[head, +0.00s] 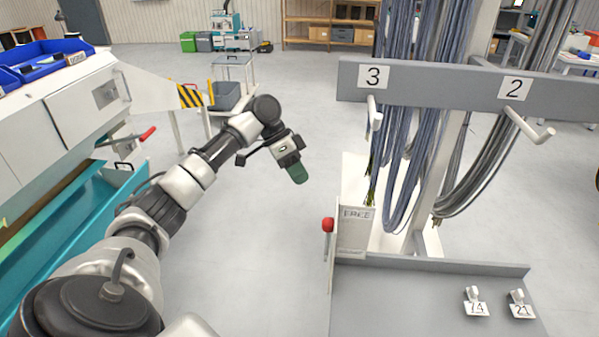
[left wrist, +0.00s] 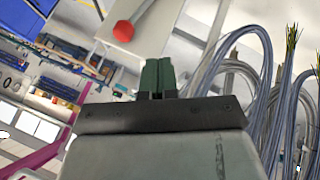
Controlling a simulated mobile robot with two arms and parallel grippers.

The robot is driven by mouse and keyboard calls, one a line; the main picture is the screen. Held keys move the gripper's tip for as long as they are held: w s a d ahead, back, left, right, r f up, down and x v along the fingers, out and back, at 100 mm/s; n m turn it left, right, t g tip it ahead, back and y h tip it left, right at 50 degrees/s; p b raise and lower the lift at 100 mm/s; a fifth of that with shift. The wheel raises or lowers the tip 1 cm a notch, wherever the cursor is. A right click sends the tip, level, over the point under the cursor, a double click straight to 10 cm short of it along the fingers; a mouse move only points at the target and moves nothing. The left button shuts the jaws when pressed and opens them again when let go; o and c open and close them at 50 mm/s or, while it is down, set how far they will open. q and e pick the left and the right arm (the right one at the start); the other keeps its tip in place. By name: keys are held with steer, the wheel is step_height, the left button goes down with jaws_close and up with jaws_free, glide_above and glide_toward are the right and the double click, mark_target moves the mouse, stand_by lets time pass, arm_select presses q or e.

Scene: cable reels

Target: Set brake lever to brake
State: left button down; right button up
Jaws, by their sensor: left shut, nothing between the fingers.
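The brake lever has a red knob (head: 328,225) on a thin upright rod, beside a pale box with a label plate (head: 356,214) that appears to read "FREE". The red knob also shows in the left wrist view (left wrist: 125,30), just beyond and left of my fingertips. My left gripper (head: 298,174) hangs in the air, up and to the left of the knob in the head view. Its green fingers (left wrist: 157,76) are closed together with nothing between them, apart from the lever. My right gripper is not in view.
A grey rack beam (head: 440,88) with numbered pegs and hanging cables (head: 405,130) stands at the right. A grey tray base (head: 400,300) holds tags at its front. A white and teal machine (head: 60,130) with a red handle (head: 147,134) is at the left. Open floor lies between.

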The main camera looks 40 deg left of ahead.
arm_select(q)
steer(key=s+d+f+p, duration=0.1)
steer(key=d+f+p, duration=0.2)
steer(key=d+f, duration=0.2)
steer(key=shift+s+d+f, duration=0.3)
steer(key=shift+d+f, duration=0.05)
steer(key=shift+d, duration=0.85)
steer(key=shift+w, duration=0.1)
